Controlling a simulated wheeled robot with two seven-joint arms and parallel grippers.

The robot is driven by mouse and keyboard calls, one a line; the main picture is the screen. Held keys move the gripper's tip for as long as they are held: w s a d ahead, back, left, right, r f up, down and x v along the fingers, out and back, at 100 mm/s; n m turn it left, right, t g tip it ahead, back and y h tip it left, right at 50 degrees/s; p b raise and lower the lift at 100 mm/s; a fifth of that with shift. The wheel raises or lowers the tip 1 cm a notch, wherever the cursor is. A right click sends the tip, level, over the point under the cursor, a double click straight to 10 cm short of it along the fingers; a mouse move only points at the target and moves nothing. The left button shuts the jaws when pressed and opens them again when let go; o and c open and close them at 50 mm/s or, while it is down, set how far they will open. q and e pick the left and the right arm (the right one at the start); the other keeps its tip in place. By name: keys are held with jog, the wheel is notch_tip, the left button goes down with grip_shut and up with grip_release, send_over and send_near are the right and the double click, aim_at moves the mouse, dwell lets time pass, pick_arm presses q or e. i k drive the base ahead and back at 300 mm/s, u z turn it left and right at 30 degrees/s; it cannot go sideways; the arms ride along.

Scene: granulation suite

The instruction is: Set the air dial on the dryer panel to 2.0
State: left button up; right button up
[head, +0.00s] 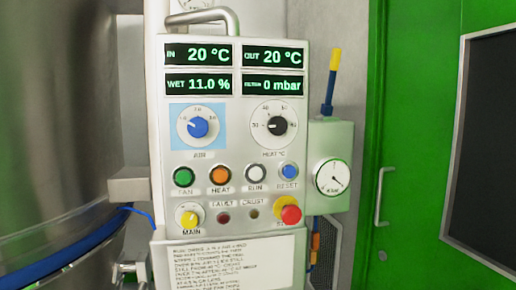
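The dryer panel (237,150) is a white upright box in the middle of the head view. Its air dial (199,127) is a blue knob on a white round scale with a light blue square behind it, at the panel's left. The knob's light pointer mark seems to point to the left or upper left; the scale figures are too small to read surely. Neither of my grippers shows in this view, and nothing touches the dial.
A black heat dial (277,125) sits right of the air dial. Below are the fan (183,176), heat (219,175), run (255,174) and reset (288,171) buttons, a yellow main knob (188,216) and a red button (291,214). A steel vessel (55,110) stands left.

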aim_at(198, 127)
jog(key=k, duration=1)
jog(key=z, duration=0.95)
jog(key=i, duration=1.5)
jog(key=u, duration=1.55)
